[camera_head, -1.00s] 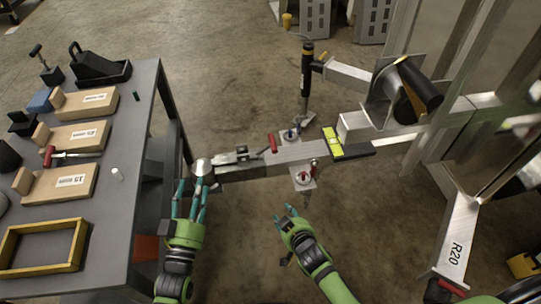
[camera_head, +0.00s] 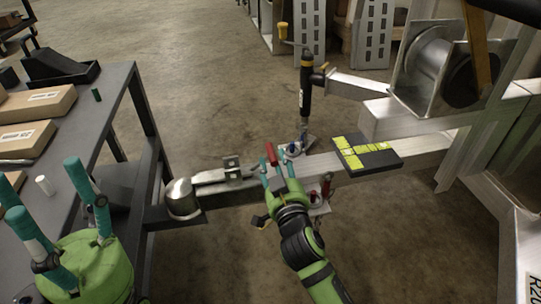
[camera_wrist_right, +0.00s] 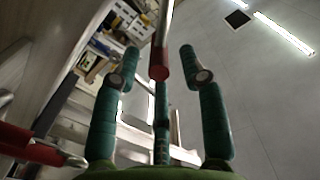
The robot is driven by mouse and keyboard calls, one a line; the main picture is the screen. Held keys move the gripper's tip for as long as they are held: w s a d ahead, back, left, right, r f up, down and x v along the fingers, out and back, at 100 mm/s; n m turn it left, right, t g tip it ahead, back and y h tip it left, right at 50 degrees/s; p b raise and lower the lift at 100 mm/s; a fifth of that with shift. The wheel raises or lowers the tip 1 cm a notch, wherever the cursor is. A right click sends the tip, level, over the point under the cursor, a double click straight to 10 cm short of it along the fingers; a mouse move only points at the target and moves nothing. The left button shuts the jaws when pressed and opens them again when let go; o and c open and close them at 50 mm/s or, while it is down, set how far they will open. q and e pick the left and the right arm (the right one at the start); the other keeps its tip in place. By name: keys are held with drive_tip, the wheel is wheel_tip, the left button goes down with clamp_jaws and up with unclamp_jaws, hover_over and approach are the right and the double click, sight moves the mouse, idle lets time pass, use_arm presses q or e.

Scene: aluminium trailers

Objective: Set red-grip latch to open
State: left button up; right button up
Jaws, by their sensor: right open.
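The red-grip latch (camera_head: 271,154) sits on top of the aluminium trailer tongue, behind the ball coupler (camera_head: 181,198), its red grip raised. In the right wrist view, a dark red grip end (camera_wrist_right: 159,70) on a metal bar shows between the fingers. My right gripper (camera_head: 277,165) is open, its teal fingers at the red grip; it also shows open in the wrist view (camera_wrist_right: 159,52). Gaps show beside the grip there, and I cannot tell whether any finger touches it. My left gripper (camera_head: 45,188) is open and empty at the table's front edge.
A jack (camera_head: 305,80) stands upright beyond the tongue. A black plate with yellow-green tape (camera_head: 365,152) lies across the tongue to the right. A grey table (camera_head: 110,110) with boxes is at left. A red handle (camera_wrist_right: 30,146) shows lower left in the wrist view.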

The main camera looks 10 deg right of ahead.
sight(272, 155)
drive_tip(key=shift+w+b, duration=0.7)
drive_tip(key=shift+w, duration=1.8)
clamp_jaws()
